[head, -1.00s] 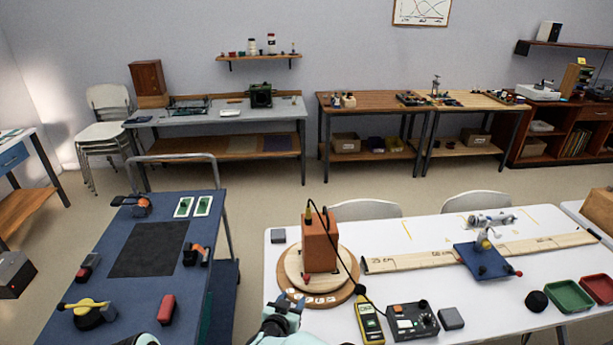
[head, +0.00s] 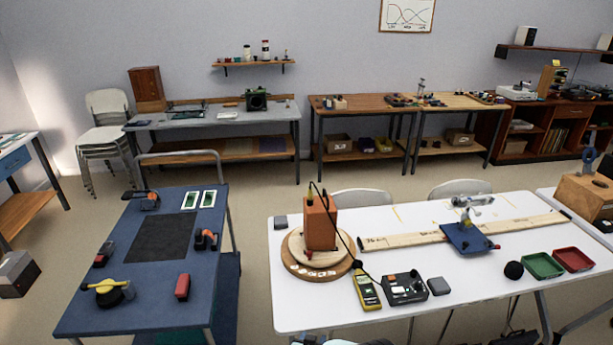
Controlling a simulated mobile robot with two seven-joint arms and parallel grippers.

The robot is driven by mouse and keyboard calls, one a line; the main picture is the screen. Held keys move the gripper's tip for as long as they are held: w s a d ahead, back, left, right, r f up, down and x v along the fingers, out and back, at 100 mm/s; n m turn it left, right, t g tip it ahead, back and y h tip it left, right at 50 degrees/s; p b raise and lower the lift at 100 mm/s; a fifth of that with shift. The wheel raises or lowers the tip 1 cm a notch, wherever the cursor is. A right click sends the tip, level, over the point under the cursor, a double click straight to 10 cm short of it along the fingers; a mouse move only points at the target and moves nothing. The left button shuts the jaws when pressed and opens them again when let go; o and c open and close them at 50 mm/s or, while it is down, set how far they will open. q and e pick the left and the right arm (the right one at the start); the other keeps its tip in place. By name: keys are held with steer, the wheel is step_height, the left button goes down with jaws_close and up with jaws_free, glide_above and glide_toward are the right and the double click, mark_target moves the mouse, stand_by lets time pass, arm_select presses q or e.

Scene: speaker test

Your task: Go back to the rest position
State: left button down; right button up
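Only a sliver of what looks like my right gripper (head: 308,340) shows at the bottom edge, below the white table (head: 310,318); its fingers cannot be made out. My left gripper is out of view. An orange-brown speaker box (head: 320,223) stands upright on a round wooden turntable (head: 300,264) with paper labels on its rim. A black cable runs from it. A blue stand (head: 467,239) with a pale device on top sits at a long wooden rail (head: 400,241). Nothing is seen held.
A yellow meter (head: 366,291), a dark control box (head: 404,288), a black ball (head: 513,270), a green tray (head: 542,265) and a red tray (head: 573,259) are on the white table. A blue cart (head: 150,298) with clamps stands left, with floor between.

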steer(key=s+d+f+g+y, duration=0.2)
steer(key=s+d+f+g, duration=0.3)
steer(key=s+d+f, duration=0.55)
steer(key=s+f+m+g+y, duration=0.1)
steer(key=s+g+y, duration=0.3)
steer(key=s, duration=2.2)
steer(key=shift+f+m+g, duration=0.4)
steer(key=shift+f+g, duration=0.3)
steer(key=shift+g, duration=0.4)
